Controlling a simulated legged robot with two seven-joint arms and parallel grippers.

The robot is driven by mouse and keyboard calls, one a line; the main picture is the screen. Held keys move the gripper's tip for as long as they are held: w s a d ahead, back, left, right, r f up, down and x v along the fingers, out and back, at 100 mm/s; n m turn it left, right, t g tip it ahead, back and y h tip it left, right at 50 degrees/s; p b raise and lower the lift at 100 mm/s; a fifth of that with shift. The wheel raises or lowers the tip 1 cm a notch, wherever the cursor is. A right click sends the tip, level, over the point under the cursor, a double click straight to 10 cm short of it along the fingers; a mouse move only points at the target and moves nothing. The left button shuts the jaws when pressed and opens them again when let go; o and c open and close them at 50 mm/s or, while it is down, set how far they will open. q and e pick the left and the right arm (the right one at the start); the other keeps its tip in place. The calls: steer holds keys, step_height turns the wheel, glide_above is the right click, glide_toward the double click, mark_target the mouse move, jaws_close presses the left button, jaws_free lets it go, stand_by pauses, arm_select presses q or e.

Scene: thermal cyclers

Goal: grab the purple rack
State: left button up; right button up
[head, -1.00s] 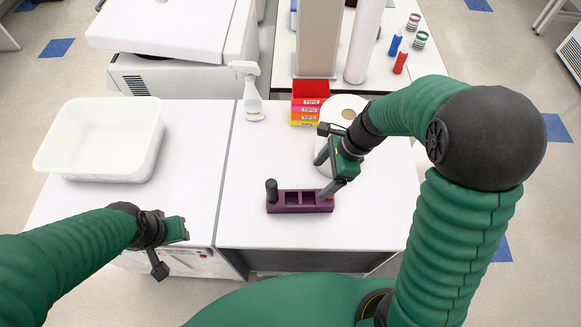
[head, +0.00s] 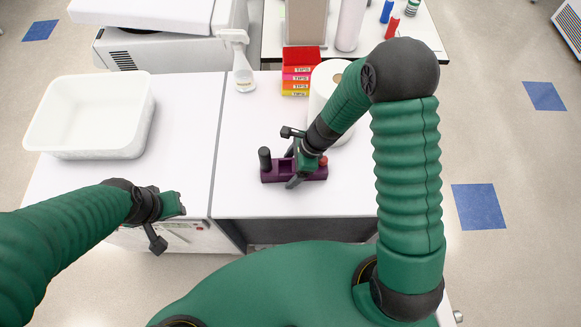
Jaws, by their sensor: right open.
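The purple rack (head: 273,176) lies on the right white bench, near its front edge. A dark upright tube (head: 265,159) stands at its left end and a small red thing (head: 323,160) shows at its right end. My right gripper (head: 291,166) is open over the middle of the rack, with one finger at the front side and the other toward the back. The gripper hides part of the rack; I cannot tell whether the fingers touch it. My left gripper (head: 169,224) has its fingers spread apart and is empty, at the front of the left bench.
A white bin (head: 90,115) sits on the left bench. A spray bottle (head: 242,66), a stack of coloured boxes (head: 297,72) and a white roll (head: 331,78) stand behind the rack. The bench left of the rack is clear.

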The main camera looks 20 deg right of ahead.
steer(key=shift+w+a+f, duration=0.15)
steer(key=shift+w+f, duration=0.05)
steer(key=shift+c, duration=0.8)
steer(key=c, duration=1.4)
steer(key=shift+c, duration=0.2)
steer(key=shift+r, duration=0.15)
